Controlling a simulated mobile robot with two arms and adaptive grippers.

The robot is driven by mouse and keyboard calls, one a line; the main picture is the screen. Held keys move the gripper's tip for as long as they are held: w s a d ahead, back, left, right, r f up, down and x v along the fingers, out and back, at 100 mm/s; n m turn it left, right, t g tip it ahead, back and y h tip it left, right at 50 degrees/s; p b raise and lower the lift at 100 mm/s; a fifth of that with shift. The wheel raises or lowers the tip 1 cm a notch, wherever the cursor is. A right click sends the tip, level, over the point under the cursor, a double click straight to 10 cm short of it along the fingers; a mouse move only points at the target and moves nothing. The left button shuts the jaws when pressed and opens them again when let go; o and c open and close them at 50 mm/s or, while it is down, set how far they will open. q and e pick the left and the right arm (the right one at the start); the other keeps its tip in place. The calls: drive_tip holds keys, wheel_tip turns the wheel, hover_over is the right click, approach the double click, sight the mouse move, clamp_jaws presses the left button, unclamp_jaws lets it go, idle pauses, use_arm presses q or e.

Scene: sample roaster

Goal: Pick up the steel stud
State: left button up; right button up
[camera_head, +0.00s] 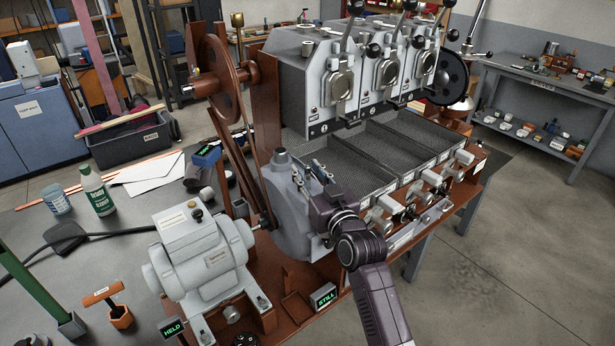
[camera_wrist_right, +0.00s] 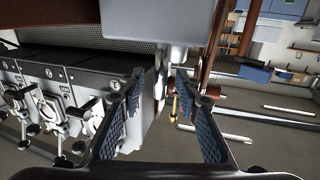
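My right gripper (camera_head: 309,176) is beside the grey rounded housing (camera_head: 284,205) at the near left end of the roaster. In the right wrist view its two blue-padded fingers (camera_wrist_right: 160,80) are apart, with a gap between them. A thin grey upright piece (camera_wrist_right: 160,88) shows in that gap; I cannot tell whether it is the steel stud or whether a finger touches it. In the head view the gripper and wrist cover this spot, and I cannot pick out the stud for certain. My left gripper is not in view.
The roaster (camera_head: 335,85) stands behind the gripper, with mesh trays (camera_head: 390,145) to the right. A brown flywheel (camera_head: 220,75) and belt rise to the left. A grey motor (camera_head: 195,245) sits near left. Small displays (camera_head: 322,296) stand in front.

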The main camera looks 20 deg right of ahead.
clamp_jaws()
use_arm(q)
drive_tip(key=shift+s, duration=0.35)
use_arm(e)
drive_tip(key=shift+r, duration=0.1)
